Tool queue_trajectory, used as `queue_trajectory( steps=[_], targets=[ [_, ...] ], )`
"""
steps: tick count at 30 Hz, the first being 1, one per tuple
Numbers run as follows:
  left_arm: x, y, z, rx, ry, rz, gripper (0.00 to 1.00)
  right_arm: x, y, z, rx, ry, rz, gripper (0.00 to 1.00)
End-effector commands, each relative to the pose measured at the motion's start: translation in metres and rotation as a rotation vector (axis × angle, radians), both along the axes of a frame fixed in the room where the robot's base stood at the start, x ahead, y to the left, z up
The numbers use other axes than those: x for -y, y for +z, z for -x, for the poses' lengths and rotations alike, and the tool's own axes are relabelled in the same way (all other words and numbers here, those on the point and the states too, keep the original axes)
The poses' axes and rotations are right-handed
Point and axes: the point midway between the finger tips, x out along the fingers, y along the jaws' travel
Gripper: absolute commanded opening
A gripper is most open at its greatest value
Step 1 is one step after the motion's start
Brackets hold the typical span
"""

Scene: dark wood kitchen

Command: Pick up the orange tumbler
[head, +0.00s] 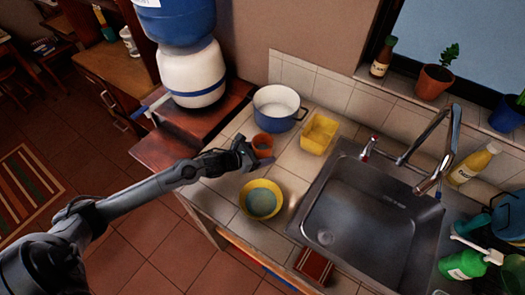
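The orange tumbler (264,146) stands upright on the tiled counter, between the blue-and-white pot and the yellow bowl. My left arm comes in from the left, and my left gripper (250,155) is right at the near left side of the tumbler, overlapping part of it in the picture. The fingers are small and dark here. I cannot tell whether they touch the tumbler or how far apart they are. My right gripper is not in view.
A blue-and-white pot (278,108) stands behind the tumbler, a yellow tub (319,133) to its right, and a yellow bowl (262,199) in front. The metal sink (372,222) is further right. A large water dispenser (190,75) stands behind on the left.

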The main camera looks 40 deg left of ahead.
Motion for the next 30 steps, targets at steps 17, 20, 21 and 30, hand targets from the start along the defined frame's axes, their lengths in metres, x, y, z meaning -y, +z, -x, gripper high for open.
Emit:
queue_trajectory(
  steps=[17, 20, 21, 30],
  targets=[
    [0.000, 0.001, 0.000, 0.001, 0.000, 0.000, 0.36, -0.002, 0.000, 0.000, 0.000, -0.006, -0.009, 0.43],
    [0.000, 0.003, 0.000, 0.002, -0.001, 0.000, 0.36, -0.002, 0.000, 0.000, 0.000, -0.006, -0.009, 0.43],
    [0.000, 0.004, 0.000, 0.002, -0.001, 0.000, 0.36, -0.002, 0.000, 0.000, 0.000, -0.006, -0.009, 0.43],
    [0.000, 0.019, 0.000, 0.001, -0.001, -0.001, 0.36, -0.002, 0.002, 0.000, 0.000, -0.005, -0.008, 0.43]
  ],
)
